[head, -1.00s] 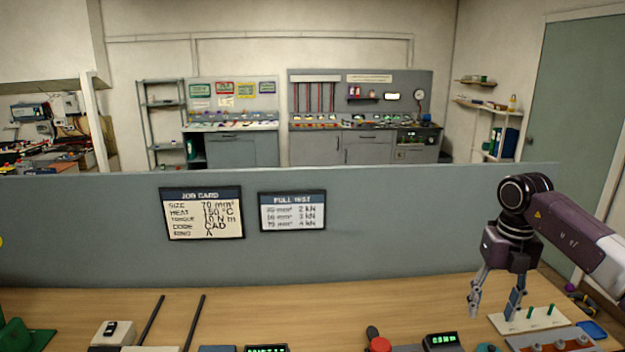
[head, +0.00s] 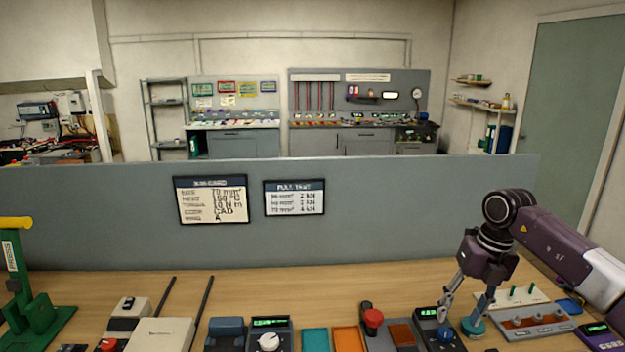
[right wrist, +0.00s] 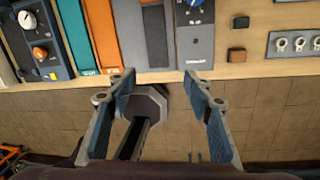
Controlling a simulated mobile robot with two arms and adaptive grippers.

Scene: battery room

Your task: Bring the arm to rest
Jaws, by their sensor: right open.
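My right gripper (head: 462,312) is at the right side of the bench in the head view, pointing down, with its arm coming in from the right. Its two fingers are apart. In the right wrist view the open gripper (right wrist: 165,95) has nothing between its fingers, and the bench's front edge and tiled floor show beyond it. In the head view the fingertips overlap a dark box with a green display (head: 430,313) and a teal round piece (head: 473,326); I cannot tell whether they touch. My left gripper is not in view.
The wooden bench (head: 250,283) is crowded along its front: a green press (head: 35,310), a unit with a white knob (head: 268,340), teal (head: 315,340) and orange (head: 348,339) trays, a red button (head: 373,318) and a terminal strip (head: 530,322). A grey partition (head: 400,210) stands behind.

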